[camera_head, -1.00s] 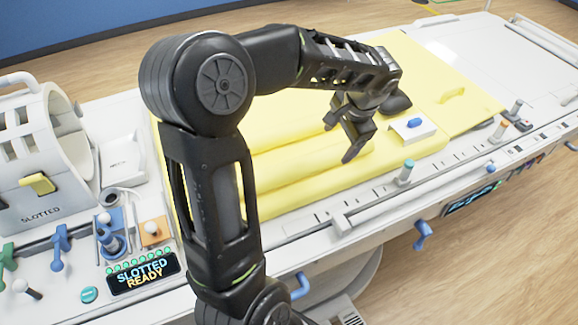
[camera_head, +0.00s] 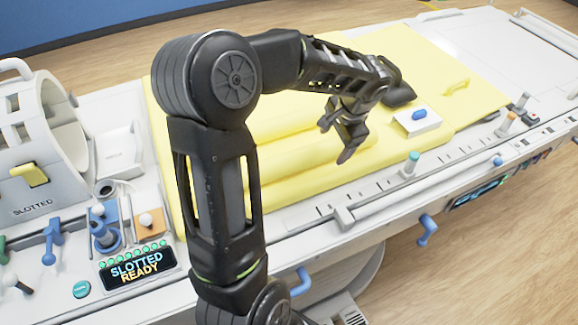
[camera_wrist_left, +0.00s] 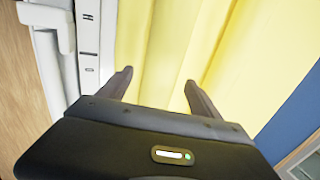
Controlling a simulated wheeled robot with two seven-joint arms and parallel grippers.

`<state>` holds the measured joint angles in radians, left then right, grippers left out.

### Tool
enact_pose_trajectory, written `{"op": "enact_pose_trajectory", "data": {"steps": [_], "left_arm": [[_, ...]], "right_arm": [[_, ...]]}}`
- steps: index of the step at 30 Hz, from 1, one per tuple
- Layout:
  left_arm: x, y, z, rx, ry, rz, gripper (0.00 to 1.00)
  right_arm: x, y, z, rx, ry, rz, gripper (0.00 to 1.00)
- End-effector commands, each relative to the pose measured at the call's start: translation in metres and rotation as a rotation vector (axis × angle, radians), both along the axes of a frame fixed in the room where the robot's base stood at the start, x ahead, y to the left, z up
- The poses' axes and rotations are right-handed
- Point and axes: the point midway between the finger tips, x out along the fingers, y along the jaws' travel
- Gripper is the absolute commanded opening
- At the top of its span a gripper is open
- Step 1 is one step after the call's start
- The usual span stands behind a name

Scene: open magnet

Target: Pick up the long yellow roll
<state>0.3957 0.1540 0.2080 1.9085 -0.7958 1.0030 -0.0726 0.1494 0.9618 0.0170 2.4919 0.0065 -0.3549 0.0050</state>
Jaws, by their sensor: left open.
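Long yellow rolls lie side by side on the white table. The front yellow roll (camera_head: 295,181) shows beneath my left gripper in the head view, with part of it hidden behind my left arm. My left gripper (camera_head: 336,142) is open and empty, pointing down just above the rolls. In the left wrist view the two fingers (camera_wrist_left: 158,80) stand apart over yellow surfaces (camera_wrist_left: 165,45), with nothing between them. I cannot tell whether the fingertips touch the yellow padding. My right gripper is not in view.
A white block with a blue capsule (camera_head: 419,114) stands right of the gripper. A rail with a teal-topped peg (camera_head: 411,164) runs along the table's front edge. A white slotted ring housing (camera_head: 40,150) and a "SLOTTED READY" panel (camera_head: 137,265) are at left.

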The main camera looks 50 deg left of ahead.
Motion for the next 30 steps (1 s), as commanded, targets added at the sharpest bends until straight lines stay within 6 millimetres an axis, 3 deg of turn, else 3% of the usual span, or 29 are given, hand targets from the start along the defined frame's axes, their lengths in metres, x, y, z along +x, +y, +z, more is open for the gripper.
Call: {"op": "enact_pose_trajectory", "data": {"steps": [3,22,30], "left_arm": [[0.0011,0.0033,-0.0139,0.0,0.0,-0.001,0.74],[0.0014,0.0039,-0.013,0.001,0.0,-0.001,0.74],[0.0013,0.0039,-0.013,0.0,0.0,-0.001,0.52]], "right_arm": [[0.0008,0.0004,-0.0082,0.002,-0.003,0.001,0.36],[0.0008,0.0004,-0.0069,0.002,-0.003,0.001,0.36],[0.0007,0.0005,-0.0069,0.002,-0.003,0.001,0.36]]}}
